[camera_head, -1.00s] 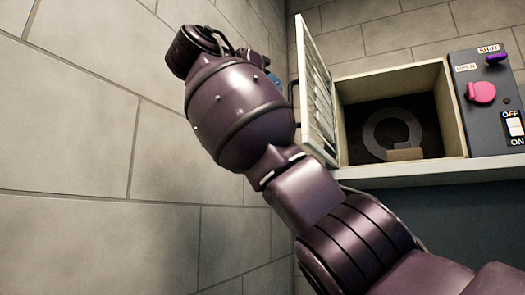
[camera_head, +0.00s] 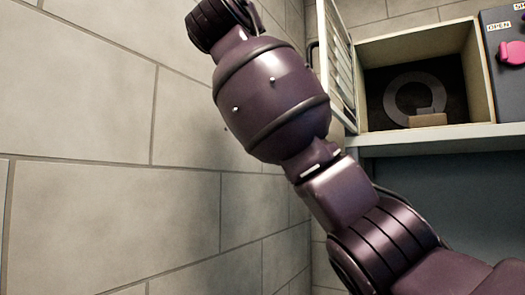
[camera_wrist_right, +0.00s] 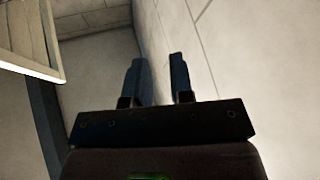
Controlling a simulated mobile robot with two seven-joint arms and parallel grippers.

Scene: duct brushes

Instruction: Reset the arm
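My right arm (camera_head: 270,100) crosses the head view from the lower right up to the top left, in front of the tiled wall. Its hand is not visible there. In the right wrist view my right gripper (camera_wrist_right: 156,78) shows two dark fingers standing apart with nothing between them. It is open and empty, with pale wall behind it. My left gripper is in neither view.
An open duct box (camera_head: 481,75) holds a grey ring (camera_head: 392,103) and a small tan block (camera_head: 428,120). Its slatted door (camera_head: 337,65) stands open close to my right arm. A control panel (camera_head: 500,65) with a pink knob (camera_head: 512,52) is at the right edge. The tiled wall (camera_head: 80,130) fills the left.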

